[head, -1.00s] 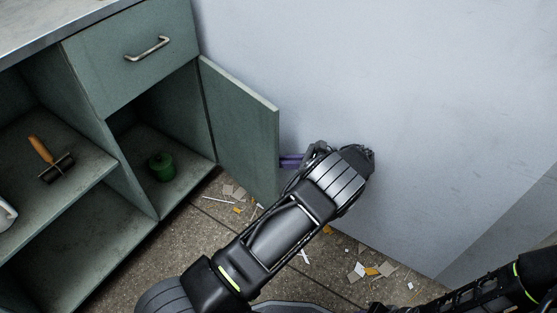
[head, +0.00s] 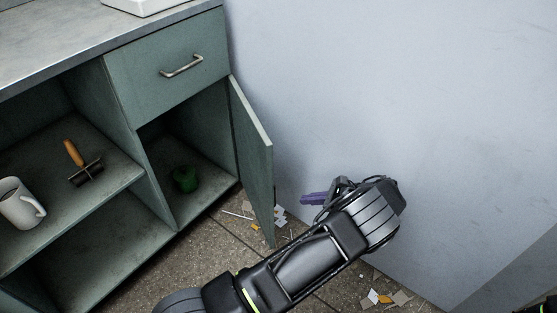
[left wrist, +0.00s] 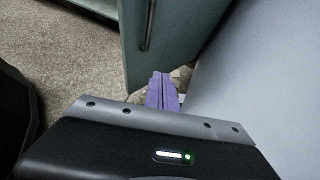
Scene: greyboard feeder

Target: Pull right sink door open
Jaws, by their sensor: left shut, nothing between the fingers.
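The right sink door (head: 254,160) is a grey-green panel hinged at the cabinet's right side. It stands wide open in the head view, swung out toward the wall. In the left wrist view the door (left wrist: 168,40) shows with a dark handle on its face. My left gripper (head: 306,199) is shut and empty, to the right of the door and apart from it in the head view. Its purple fingers (left wrist: 162,92) are together in the left wrist view, just in front of the door's lower part. My right gripper is out of view.
The open compartment holds a green container (head: 185,179). A pale wall (head: 400,90) stands close on the right. Scraps (head: 378,298) litter the floor.

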